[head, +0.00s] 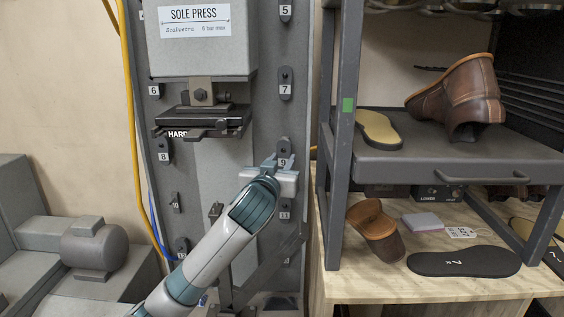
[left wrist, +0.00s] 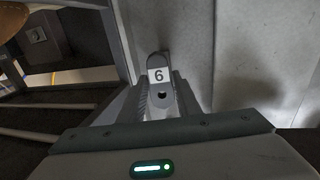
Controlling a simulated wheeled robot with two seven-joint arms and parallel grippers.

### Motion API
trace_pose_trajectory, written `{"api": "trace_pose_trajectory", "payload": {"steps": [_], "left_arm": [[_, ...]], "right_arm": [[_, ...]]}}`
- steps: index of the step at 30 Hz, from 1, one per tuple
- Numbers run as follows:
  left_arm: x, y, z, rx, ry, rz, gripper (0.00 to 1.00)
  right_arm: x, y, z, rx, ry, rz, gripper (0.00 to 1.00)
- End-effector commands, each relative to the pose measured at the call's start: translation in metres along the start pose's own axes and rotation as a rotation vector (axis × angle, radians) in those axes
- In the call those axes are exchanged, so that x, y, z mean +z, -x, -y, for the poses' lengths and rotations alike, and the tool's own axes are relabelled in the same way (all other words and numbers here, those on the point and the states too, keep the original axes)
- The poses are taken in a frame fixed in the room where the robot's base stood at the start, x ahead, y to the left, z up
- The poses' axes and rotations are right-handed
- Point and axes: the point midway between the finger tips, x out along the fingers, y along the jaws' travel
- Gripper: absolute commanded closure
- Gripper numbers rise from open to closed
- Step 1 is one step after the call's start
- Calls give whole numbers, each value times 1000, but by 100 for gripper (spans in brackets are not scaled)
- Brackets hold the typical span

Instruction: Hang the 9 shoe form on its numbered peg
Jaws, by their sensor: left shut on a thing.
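The 9 shoe form (head: 284,147) is a small dark grey plate with a white number label, upright against the grey panel's right column. My left gripper (head: 279,167) reaches up to it from below and is shut on its lower part. In the left wrist view the form (left wrist: 154,63) stands between the fingers of my left gripper (left wrist: 161,97). Its label appears upside down there, like a 6, with a dark hole beside it. The peg itself is hidden behind the form, and I cannot tell whether the form sits on it. My right gripper is out of view.
The 7 form (head: 285,85) hangs above and the 11 form (head: 284,213) is below. The 8 form (head: 164,150) is in the left column. The sole press (head: 202,40) juts out between the columns. A metal rack (head: 345,150) with shoes stands close on the right.

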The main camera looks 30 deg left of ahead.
Motion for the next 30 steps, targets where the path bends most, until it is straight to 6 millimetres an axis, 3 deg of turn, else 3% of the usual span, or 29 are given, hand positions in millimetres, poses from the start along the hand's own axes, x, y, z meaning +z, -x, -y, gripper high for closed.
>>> {"api": "trace_pose_trajectory", "payload": {"steps": [30], "left_arm": [[-2,-14,3,0,0,-3,100]], "right_arm": [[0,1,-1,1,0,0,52]]}}
